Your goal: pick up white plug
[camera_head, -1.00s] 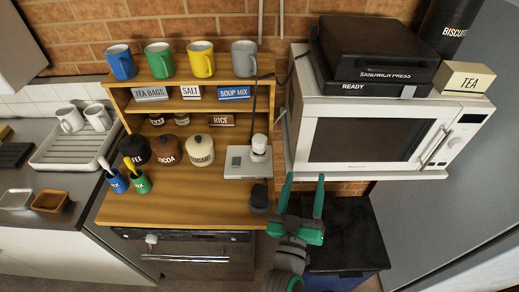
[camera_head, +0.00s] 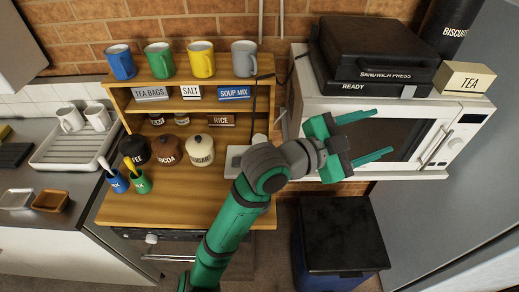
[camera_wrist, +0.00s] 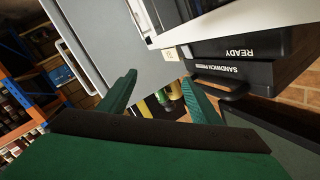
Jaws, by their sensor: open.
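The white plug (camera_head: 259,139) sits on the light socket block (camera_head: 233,156) at the right end of the wooden counter. In the head view my arm hides most of it, and only its top shows above the arm. My gripper (camera_head: 380,134) is open with nothing between its fingers. It is in front of the microwave, to the right of the plug and apart from it, with its fingers pointing right. In the wrist view my open gripper (camera_wrist: 158,82) shows too, but the plug does not appear there.
The microwave (camera_head: 312,115) carries the black sandwich press (camera_head: 375,45) and a tea box (camera_head: 463,77). Canisters, including a cream one (camera_head: 200,150), stand left of the socket block. Mugs line the shelf above. A dark-lidded blue bin (camera_head: 340,235) stands below the microwave.

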